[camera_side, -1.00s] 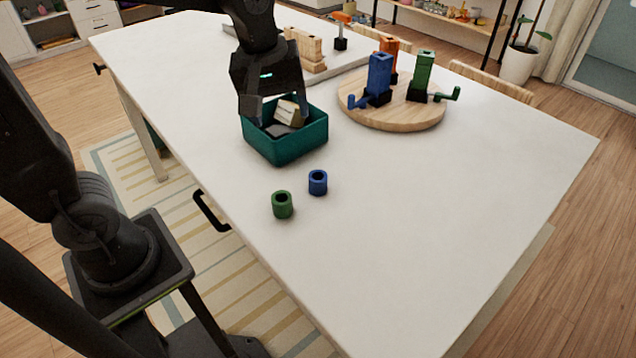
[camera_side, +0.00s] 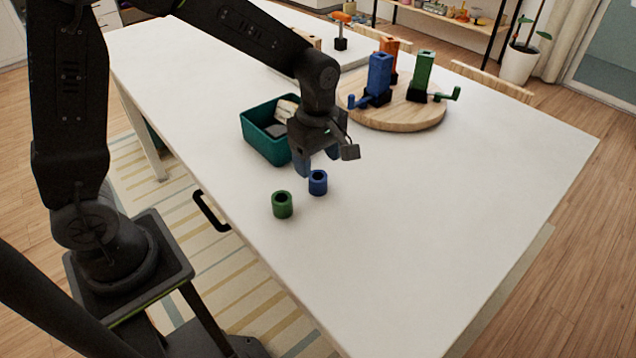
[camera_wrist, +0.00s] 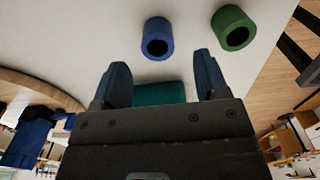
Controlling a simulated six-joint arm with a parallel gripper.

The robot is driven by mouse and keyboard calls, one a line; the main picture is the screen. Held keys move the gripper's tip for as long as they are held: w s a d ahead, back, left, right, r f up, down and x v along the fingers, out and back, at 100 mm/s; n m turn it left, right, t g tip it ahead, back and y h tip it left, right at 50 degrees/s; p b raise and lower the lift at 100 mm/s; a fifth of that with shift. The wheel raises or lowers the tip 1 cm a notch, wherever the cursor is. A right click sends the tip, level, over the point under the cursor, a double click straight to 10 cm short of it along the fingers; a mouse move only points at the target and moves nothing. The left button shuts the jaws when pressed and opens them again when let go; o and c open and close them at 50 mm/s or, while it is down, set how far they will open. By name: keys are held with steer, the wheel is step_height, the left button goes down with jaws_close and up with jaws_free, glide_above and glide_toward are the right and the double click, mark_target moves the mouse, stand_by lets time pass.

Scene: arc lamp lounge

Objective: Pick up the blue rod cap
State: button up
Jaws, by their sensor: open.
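The blue rod cap (camera_side: 317,184) is a short blue cylinder with a hole in its top, upright on the white table. A similar green cap (camera_side: 282,205) stands to its left and nearer the camera. My gripper (camera_side: 318,168) is open and empty, above and just behind the blue cap in the side view. In the wrist view the blue cap (camera_wrist: 158,40) lies beyond the fingertips, between their lines. The gripper (camera_wrist: 162,70) shows both blue fingers spread, apart from the cap. The green cap (camera_wrist: 233,28) is to the right there.
A teal bin (camera_side: 262,142) with items inside stands close to the gripper, partly hidden by it. A round wooden board (camera_side: 400,117) holds blue, orange and green upright pieces. The table (camera_side: 430,220) is clear to the right and front.

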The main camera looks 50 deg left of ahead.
mark_target(318, 175)
steer(key=shift+w+a+f, duration=0.15)
steer(key=shift+f, duration=2.6)
steer(key=shift+c, duration=0.2)
steer(key=c, duration=0.9)
steer(key=shift+c, duration=0.2)
steer(key=shift+r, duration=0.2)
